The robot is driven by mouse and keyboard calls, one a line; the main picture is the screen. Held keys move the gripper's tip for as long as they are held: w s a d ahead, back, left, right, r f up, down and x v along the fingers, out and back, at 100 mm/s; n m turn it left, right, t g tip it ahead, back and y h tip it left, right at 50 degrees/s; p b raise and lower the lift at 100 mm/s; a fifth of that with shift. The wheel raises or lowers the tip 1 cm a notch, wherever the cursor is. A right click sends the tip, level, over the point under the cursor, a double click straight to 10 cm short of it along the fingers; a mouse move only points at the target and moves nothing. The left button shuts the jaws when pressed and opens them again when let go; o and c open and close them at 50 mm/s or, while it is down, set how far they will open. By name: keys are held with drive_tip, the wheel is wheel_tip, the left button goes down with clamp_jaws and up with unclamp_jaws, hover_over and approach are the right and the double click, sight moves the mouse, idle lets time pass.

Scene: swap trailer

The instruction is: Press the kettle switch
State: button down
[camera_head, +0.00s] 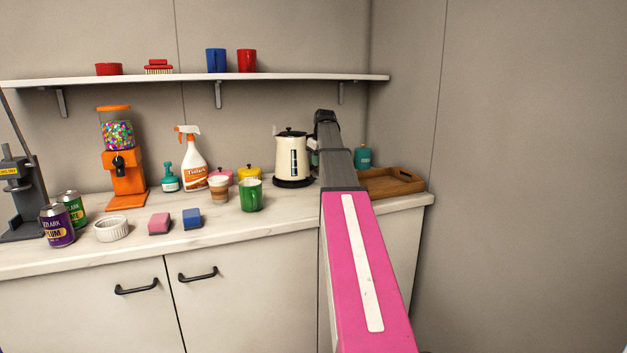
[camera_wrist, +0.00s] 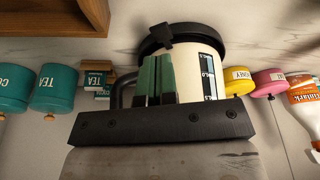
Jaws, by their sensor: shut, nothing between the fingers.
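The cream kettle (camera_head: 291,158) with a black lid stands on its black base (camera_head: 293,182) at the back of the counter. The wrist view is upside down and shows the kettle (camera_wrist: 191,78) close up, its black base (camera_wrist: 205,37) at the top. A small black tab (camera_wrist: 160,34) sticks out at the base; I cannot tell whether it is the switch. My gripper (camera_wrist: 156,62) is shut and empty, its green fingers in front of the kettle's handle side, close to the handle (camera_wrist: 126,88). Contact cannot be told. In the head view my arm hides the handle side.
A wooden tray (camera_head: 397,184) and teal canister (camera_head: 363,156) stand right of the kettle. A yellow canister (camera_head: 249,172), a green mug (camera_head: 251,194) and a spray bottle (camera_head: 193,165) stand left. A shelf (camera_head: 200,80) runs above. The wall is close on the right.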

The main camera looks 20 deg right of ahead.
sight(314, 178)
drive_tip(key=shift+x, duration=2.75)
drive_tip(key=shift+x, duration=0.85)
drive_tip(key=shift+s, duration=0.15)
drive_tip(key=shift+s+d+r, duration=0.2)
drive_tip(key=shift+s, duration=0.3)
drive_tip(key=shift+s+d+r, duration=0.15)
drive_tip(key=shift+s+r, duration=0.05)
drive_tip(key=shift+s, duration=0.25)
drive_tip(key=shift+s+d+r, duration=0.2)
drive_tip(key=shift+s, duration=0.3)
drive_tip(key=a+v, duration=0.1)
drive_tip(key=v, duration=0.9)
drive_tip(key=shift+d+r, duration=0.4)
drive_tip(key=shift+d, duration=0.15)
